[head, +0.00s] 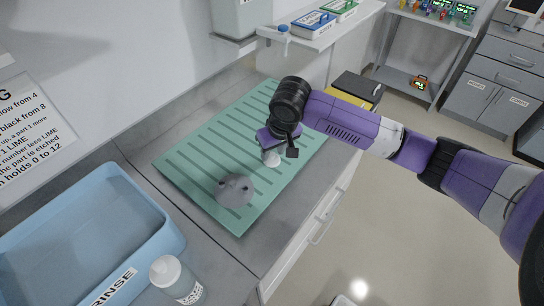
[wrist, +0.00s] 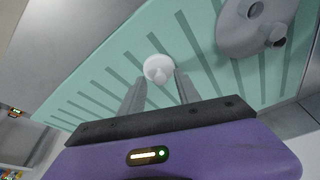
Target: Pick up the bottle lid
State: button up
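A small white round lid with a short nub lies on the green ribbed mat (head: 190,150), near its right edge in the head view; I take it for the bottle lid (head: 271,159). It also shows in the wrist view (wrist: 158,67). My gripper (wrist: 160,77) is open and empty, its two grey fingers spread and pointing toward the lid. The lid appears just beyond and between the fingertips in the wrist view; I cannot tell the exact gap. In the head view my wrist hides the fingers and is just above the lid.
A grey round part with ports (head: 235,190) lies on the mat near the lid. A wall shelf (head: 345,22) holds blue and green boxes. The mat's left part is clear.

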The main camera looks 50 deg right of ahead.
jog(key=shift+w+f, duration=0.1)
jog(key=shift+f, duration=0.25)
grip_shut()
jog(key=shift+r, duration=0.1)
